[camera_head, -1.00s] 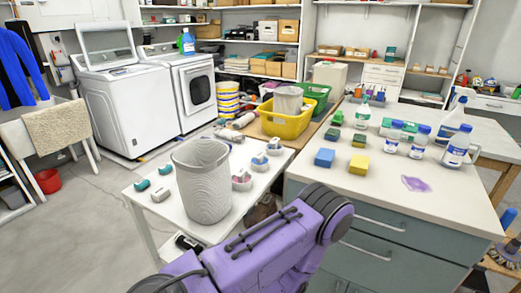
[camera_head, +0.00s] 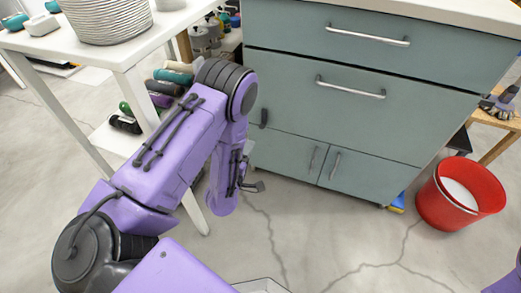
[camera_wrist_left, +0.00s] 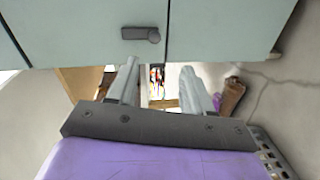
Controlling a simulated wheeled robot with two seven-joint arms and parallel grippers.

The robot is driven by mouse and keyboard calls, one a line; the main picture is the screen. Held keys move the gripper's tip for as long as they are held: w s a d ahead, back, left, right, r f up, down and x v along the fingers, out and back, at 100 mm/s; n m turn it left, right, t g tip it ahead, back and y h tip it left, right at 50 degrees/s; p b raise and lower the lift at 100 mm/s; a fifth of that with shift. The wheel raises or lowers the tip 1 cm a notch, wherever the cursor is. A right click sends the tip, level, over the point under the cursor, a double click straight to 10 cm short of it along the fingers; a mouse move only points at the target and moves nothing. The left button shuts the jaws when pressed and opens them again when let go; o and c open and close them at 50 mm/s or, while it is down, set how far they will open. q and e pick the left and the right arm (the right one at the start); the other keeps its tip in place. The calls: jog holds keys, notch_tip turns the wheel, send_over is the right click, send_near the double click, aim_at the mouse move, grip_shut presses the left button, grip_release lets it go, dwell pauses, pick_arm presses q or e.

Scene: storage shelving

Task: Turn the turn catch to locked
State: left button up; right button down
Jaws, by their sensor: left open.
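The turn catch (camera_head: 264,118) is a small dark piece at the left edge of the grey-green cabinet front (camera_head: 350,110), near the seam above the lower doors. It looks upright in the head view. In the left wrist view the catch (camera_wrist_left: 141,33) is a dark grey lever lying crosswise beside a panel seam, its rounder end nearer the seam. My left gripper (camera_head: 255,186) is below the catch in the head view, partly hidden by my arm. In the wrist view its two fingers (camera_wrist_left: 160,72) are apart and empty, and the catch appears beyond them. My right gripper is not seen.
The cabinet has drawer handles (camera_head: 350,87) and two small lower doors. A white table (camera_head: 100,48) with a ribbed basket (camera_head: 108,20) and a lower shelf of bottles stands left. A red bucket (camera_head: 430,205) is right. The floor before the cabinet is mostly clear.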

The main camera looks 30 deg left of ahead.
aim_at(261, 128)
pick_arm(q)
jog(key=shift+n+t, duration=0.6)
jog(key=shift+n, duration=0.3)
jog(key=b+x, duration=0.1)
jog(key=x, duration=0.3)
jog(key=b+x, duration=0.1)
jog(key=x, duration=0.3)
jog(key=b+x, duration=0.2)
jog(key=x, duration=0.2)
jog(key=shift+a+f, duration=0.1)
jog(key=shift+f, duration=0.2)
jog(key=shift+w, duration=0.2)
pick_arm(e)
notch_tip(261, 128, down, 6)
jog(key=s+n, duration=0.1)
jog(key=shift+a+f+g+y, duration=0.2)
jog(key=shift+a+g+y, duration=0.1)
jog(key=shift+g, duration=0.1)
pick_arm(q)
jog(key=shift+c, duration=0.4)
grip_shut()
